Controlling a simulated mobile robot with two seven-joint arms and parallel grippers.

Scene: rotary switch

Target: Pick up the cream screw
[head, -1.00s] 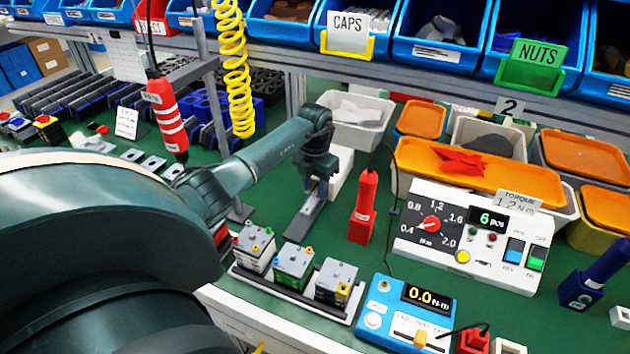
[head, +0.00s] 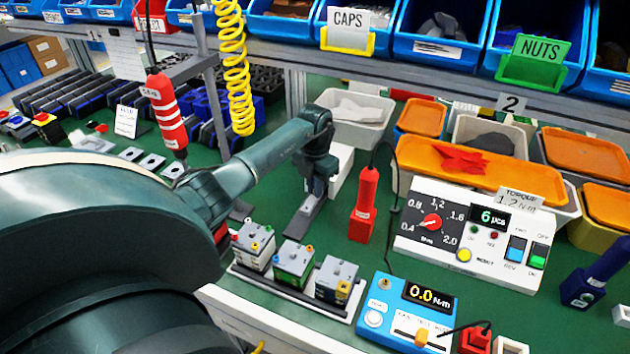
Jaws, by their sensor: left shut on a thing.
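My left gripper (head: 318,190) is at the end of the teal arm, above the far end of a narrow grey strip (head: 300,217) on the green bench. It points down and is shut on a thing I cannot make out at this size. The cream screw cannot be told apart anywhere in the head view; the gripper and arm may hide it. My right gripper is not in view.
A cream bin (head: 352,130) stands just behind the gripper. A red upright tool (head: 364,205) stands to its right. Three small units sit on a rack (head: 290,290) in front. The rotary-switch panel (head: 475,235) stands at right, behind a blue torque meter (head: 405,312).

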